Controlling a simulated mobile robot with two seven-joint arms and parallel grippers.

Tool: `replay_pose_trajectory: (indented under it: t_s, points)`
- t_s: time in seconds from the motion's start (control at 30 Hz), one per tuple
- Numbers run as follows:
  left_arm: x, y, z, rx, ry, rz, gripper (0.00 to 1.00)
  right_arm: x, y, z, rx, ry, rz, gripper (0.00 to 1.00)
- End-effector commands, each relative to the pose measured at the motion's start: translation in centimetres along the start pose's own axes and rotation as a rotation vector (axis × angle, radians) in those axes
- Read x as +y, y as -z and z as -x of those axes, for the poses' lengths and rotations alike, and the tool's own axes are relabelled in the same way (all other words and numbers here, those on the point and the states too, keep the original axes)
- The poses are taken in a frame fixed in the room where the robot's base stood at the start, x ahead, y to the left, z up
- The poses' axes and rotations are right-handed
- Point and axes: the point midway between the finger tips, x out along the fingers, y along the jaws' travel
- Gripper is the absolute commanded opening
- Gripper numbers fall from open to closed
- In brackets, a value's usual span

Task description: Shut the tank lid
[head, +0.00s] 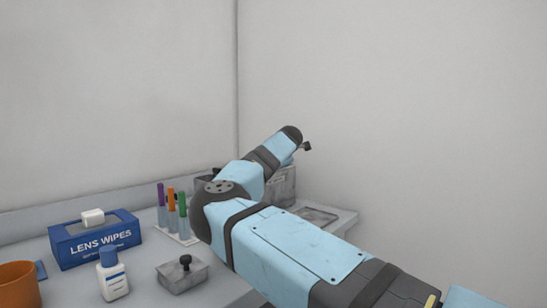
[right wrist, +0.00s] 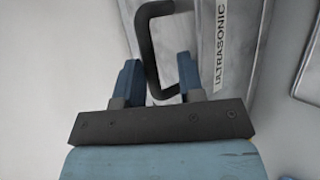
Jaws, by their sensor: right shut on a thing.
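The tank (head: 284,188) is a grey metal box at the back of the bench in the head view, mostly hidden behind my right arm. In the right wrist view, a grey surface with an "ULTRASONIC" label (right wrist: 221,47) fills the upper middle. A dark loop handle (right wrist: 143,42) stands out from it. My right gripper (right wrist: 158,80) has its two blue fingers on either side of this handle and is shut on it. Its fingers are hidden in the head view. I cannot tell how far the lid is open. My left gripper is in neither view.
On the bench's left stand a blue lens wipes box (head: 96,241), a white bottle (head: 113,276), an orange cup (head: 18,284), a rack of coloured tubes (head: 182,236) and a grey block with a black knob (head: 183,275). Walls close off the back and right.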

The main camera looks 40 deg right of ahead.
Motion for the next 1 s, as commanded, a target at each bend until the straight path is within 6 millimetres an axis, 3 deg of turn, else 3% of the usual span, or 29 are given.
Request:
replay_pose_trajectory:
  t_s: [0.03,0.17,0.6,0.8,1.0]
  points:
    - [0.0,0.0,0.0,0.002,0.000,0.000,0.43,-1.0,0.1,-0.2,0.005,0.019,-0.001,0.25]
    - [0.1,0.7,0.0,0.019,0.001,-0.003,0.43,-0.9,0.1,1.7,0.003,0.018,-0.002,0.25]
    - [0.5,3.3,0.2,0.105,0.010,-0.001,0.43,0.0,0.1,11.7,-0.001,0.002,-0.001,0.25]
    - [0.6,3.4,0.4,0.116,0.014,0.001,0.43,0.1,0.2,13.8,-0.001,0.000,0.002,0.25]
    - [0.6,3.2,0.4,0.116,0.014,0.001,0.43,0.1,0.2,14.2,-0.002,-0.001,0.003,0.25]
